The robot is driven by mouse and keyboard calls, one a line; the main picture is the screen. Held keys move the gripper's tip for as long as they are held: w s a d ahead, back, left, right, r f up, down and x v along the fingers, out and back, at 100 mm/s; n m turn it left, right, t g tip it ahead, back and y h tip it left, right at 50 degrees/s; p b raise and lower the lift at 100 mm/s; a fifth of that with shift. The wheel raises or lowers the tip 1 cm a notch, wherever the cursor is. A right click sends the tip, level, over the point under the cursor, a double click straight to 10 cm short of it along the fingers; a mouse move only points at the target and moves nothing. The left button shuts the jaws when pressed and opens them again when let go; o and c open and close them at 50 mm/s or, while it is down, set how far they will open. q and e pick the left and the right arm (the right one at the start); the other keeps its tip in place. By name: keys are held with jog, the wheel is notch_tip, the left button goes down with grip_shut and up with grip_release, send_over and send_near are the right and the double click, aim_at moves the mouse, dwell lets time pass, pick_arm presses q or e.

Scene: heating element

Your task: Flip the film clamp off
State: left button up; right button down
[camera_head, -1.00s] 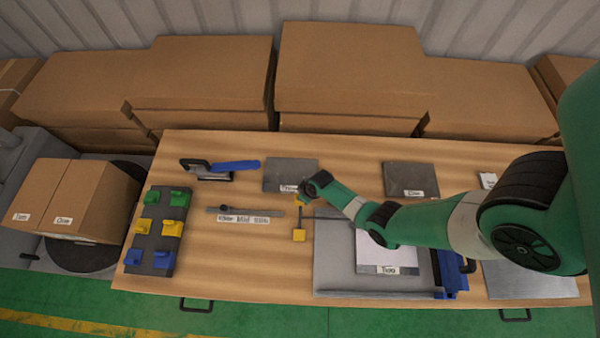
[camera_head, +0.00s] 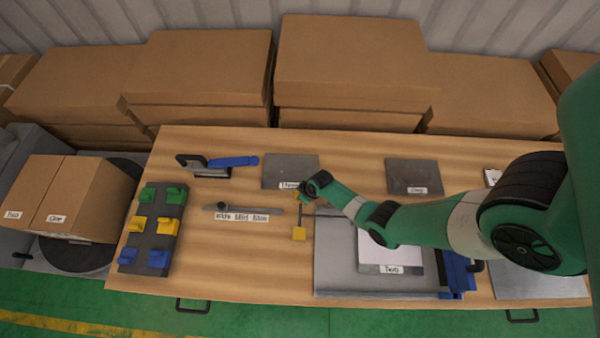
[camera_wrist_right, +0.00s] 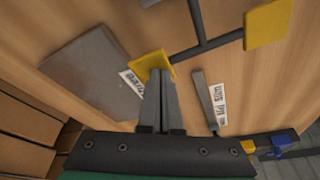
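A dark bar with yellow pads stands mid-table; its front yellow pad (camera_head: 299,233) is clear in the head view. Another yellow pad (camera_wrist_right: 151,66) shows at my right fingertips in the wrist view. My right gripper (camera_wrist_right: 159,72) has its fingers together at that pad; contact is hard to tell. In the head view my right gripper (camera_head: 306,190) is over the bar's far end. A grey plate (camera_head: 335,255) with a white sheet (camera_head: 388,258) and a blue clamp part (camera_head: 458,274) lies to the right, partly under my right arm. My left gripper is out of view.
A labelled slider (camera_head: 243,209) lies left of the bar. A dark rack (camera_head: 152,232) with green, yellow and blue pieces stands at the left. Behind are a blue-handled tool (camera_head: 233,161) and dark plates (camera_head: 290,171) (camera_head: 413,176). Bare wood lies front left.

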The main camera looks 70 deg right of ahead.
jog(key=shift+f+b, duration=0.65)
jog(key=shift+f, duration=0.1)
notch_tip(320, 180, up, 7)
jog(key=p, duration=0.7)
jog(key=shift+r, duration=0.1)
